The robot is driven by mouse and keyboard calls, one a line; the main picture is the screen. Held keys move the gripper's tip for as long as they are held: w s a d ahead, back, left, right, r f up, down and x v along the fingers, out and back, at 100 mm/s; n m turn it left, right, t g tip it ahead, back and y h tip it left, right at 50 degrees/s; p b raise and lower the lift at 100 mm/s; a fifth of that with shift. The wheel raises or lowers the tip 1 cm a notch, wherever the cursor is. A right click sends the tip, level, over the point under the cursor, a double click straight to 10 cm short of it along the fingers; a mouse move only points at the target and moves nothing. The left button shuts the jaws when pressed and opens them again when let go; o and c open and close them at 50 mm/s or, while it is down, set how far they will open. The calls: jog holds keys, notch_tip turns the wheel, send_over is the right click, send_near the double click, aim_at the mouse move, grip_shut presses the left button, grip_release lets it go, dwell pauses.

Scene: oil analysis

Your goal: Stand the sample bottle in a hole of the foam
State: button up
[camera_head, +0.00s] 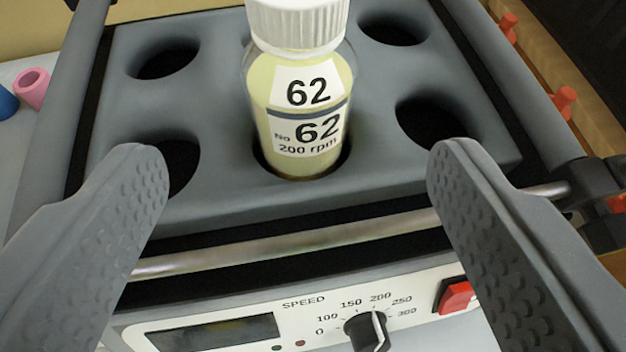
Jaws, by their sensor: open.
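The sample bottle (300,90) has a white ribbed cap, pale yellow liquid and labels reading 62 and 200 rpm. It stands upright with its base in the front middle hole of the grey foam (225,120). Other foam holes beside and behind it look empty and dark. My gripper (298,165) is open, with one finger at the left and one at the right in front of the bottle. Neither finger touches the bottle.
The foam sits on a shaker with a metal rail (290,245) across its front. Below are a speed knob (367,332), a display (212,333) and a red switch (455,297). A pink ring-like piece (32,88) lies at the left; red-tipped clamps line the right side.

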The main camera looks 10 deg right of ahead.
jog(key=shift+s+r, duration=0.1)
jog(key=a+r+n+t+y, duration=0.1)
jog(key=a+r+y, duration=0.15)
jog(key=r, duration=1.05)
jog(key=s+d+r, duration=0.1)
jog(key=s+r, duration=0.3)
jog(key=r, duration=0.4)
jog(key=s+d+r+t, duration=0.1)
jog(key=s+d+r, duration=0.1)
jog(key=s+r, duration=0.3)
jog(key=s+d+r, duration=0.1)
jog(key=s+r, duration=0.4)
jog(key=r, duration=0.5)
jog(key=shift+s+d+r+n+t, duration=0.15)
jog(key=shift+d+r+n+t, duration=0.2)
jog(key=shift+d+n+t, duration=0.05)
jog(key=shift+h, duration=0.25)
